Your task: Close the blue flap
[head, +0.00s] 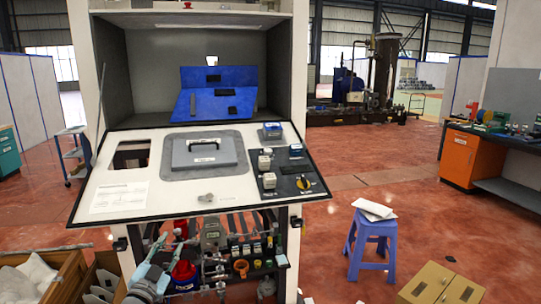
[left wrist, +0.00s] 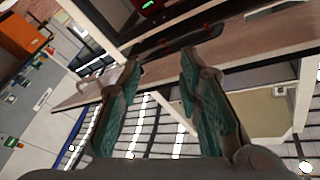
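The blue flap (head: 205,103) is in the head view, inside the grey open bay of the cabinet. It slopes down toward the front below an upright blue back panel (head: 232,75), and small dark parts lie on both. The flap stands open. My left gripper (head: 158,259) is low at the left in the head view, below the sloping front panel and well apart from the flap. In the left wrist view its two teal-padded fingers (left wrist: 160,78) are spread with nothing between them. My right gripper is not in view.
The sloping panel (head: 237,196) juts out below the bay, with a grey handled lid (head: 203,150) and a dark control plate (head: 288,171). Bottles and jars crowd the shelf under it. A blue stool (head: 371,240) stands right; wooden crates (head: 70,270) stand left.

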